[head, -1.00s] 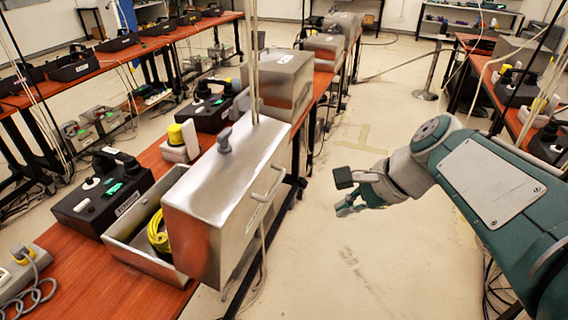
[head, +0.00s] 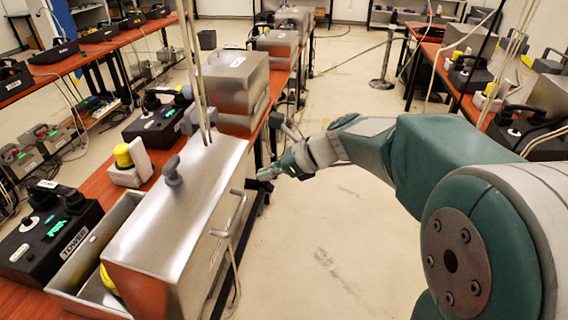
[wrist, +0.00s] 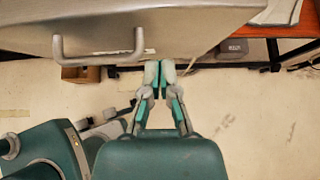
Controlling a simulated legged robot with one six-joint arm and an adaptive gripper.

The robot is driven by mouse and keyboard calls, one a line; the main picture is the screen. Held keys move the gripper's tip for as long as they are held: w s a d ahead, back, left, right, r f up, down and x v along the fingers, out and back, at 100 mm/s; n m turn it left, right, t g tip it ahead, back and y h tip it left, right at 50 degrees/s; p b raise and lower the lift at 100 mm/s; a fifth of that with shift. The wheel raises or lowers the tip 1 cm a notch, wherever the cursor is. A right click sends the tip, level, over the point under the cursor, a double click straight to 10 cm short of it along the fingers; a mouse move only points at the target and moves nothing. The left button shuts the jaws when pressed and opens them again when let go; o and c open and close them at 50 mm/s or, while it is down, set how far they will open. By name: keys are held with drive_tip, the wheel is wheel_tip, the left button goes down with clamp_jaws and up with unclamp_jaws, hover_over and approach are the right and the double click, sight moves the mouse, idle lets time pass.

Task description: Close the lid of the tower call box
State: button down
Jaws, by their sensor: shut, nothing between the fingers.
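The tower call box is a metal case on the bench beside a black unit with a TOWER label (head: 72,241). Its open tray (head: 66,278) shows a little yellow cable inside. Its large metal lid (head: 175,215) stands open on the aisle side, with a bar handle (head: 230,215) on its outer side. In the wrist view the lid (wrist: 200,22) fills the top and the handle (wrist: 98,52) hangs at upper left. My gripper (head: 268,174) is shut and empty, right of the lid's far end. In the wrist view its fingertips (wrist: 160,68) are near the lid's edge; contact is unclear.
Another closed metal case (head: 238,85) stands farther along the bench, with a black unit (head: 158,122) and a yellow-topped part (head: 124,158) beside it. Thin cords hang in front of the lid. The aisle floor (head: 340,230) is clear.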

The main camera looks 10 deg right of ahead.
sight(235, 173)
drive_tip(key=a, duration=0.1)
drive_tip(key=w+a, duration=0.1)
drive_tip(key=a, duration=0.2)
drive_tip(key=shift+w+r, duration=0.2)
drive_tip(key=shift+r, duration=0.05)
